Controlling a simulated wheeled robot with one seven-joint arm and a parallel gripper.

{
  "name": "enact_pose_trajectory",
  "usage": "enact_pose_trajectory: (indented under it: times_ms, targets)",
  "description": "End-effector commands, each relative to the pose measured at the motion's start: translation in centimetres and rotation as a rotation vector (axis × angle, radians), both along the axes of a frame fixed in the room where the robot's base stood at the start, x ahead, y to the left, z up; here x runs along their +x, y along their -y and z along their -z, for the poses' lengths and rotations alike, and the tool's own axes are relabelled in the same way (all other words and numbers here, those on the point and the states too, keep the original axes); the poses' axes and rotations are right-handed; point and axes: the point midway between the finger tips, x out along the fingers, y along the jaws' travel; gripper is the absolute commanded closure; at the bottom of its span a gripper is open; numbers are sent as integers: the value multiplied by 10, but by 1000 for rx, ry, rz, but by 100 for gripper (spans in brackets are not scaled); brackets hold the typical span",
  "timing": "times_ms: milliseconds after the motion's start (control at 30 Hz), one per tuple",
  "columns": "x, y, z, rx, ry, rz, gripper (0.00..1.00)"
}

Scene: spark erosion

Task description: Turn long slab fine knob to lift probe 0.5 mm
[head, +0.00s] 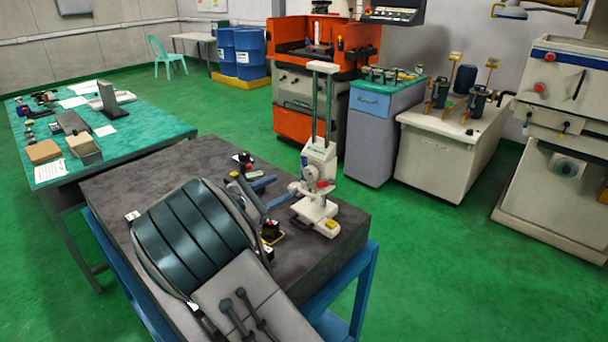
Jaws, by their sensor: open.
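The long slab (120,186) is a dark grey block on a blue stand. A white height gauge (318,165) with a tall twin-column frame stands upright near its right end. A small red part (321,184) shows on the gauge's carriage; I cannot tell which part is the fine knob. The probe cannot be made out clearly. My gripper (281,191) is open, its two blue-grey fingers pointing right at the left side of the carriage. I cannot tell whether they touch it. My large dark arm link hides the near part of the slab.
A small black item with red (243,159) and a black-and-brass item (271,232) sit on the slab near my arm. A green-topped table (150,128) with parts and papers stands at left. An orange machine (292,122) and cabinets stand behind. Green floor is clear at right.

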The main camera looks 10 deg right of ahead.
Motion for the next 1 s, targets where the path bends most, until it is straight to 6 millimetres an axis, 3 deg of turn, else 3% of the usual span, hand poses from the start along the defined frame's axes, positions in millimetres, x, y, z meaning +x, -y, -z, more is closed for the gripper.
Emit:
enact_pose_trajectory:
  times_ms: [200, 400, 600, 867, 1000]
  targets:
    - [23, 44, -3, -1, -1, 4, 54]
    - [39, 71, -2, 0, 0, 3, 54]
    - [46, 82, -1, 1, 0, 2, 54]
    - [46, 83, 0, 2, 1, 1, 54]
    - [46, 83, 0, 2, 0, 1, 86]
